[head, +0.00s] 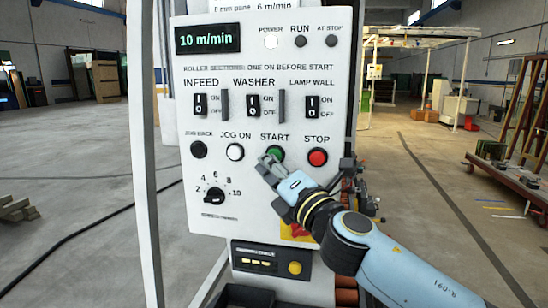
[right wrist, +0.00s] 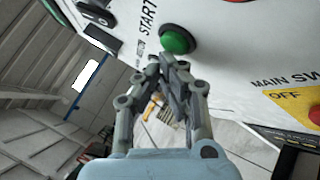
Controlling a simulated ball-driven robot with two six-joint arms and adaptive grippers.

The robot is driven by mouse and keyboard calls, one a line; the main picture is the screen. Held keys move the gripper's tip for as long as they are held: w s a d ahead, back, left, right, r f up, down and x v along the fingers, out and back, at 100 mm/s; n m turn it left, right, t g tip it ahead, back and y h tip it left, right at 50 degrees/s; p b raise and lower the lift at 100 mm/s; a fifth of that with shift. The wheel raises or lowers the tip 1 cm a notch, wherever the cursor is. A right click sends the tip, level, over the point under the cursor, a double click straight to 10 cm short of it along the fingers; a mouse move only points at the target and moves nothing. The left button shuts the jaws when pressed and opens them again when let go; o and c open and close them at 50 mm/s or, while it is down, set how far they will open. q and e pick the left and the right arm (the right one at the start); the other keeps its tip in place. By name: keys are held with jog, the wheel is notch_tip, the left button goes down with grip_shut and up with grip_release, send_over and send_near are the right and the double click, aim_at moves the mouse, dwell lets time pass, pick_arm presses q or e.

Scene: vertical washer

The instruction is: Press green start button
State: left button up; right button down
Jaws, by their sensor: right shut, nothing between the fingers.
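The green start button (head: 275,153) is on the white control panel (head: 215,130), under the word START and left of the red stop button (head: 317,157). In the head view my right gripper (head: 268,160) covers part of the green button's lower left. In the right wrist view the green button (right wrist: 176,39) shows just beyond the closed fingertips (right wrist: 165,62). The fingers are shut and hold nothing. The fingertips are very close to the button; I cannot tell whether they touch it. My left gripper is in neither view.
The panel also carries a white jog button (head: 235,152), a black button (head: 199,150), a speed dial (head: 214,195) and three switches. A display (head: 207,39) reads 10 m/min. A yellow and red main switch (head: 297,232) is partly hidden behind my right arm.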

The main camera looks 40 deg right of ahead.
jog(key=shift+w+d, duration=0.35)
dwell(0.8)
jog(key=shift+s+a, duration=0.1)
jog(key=shift+s, duration=0.05)
jog(key=shift+s+a, duration=0.5)
jog(key=shift+a, duration=0.1)
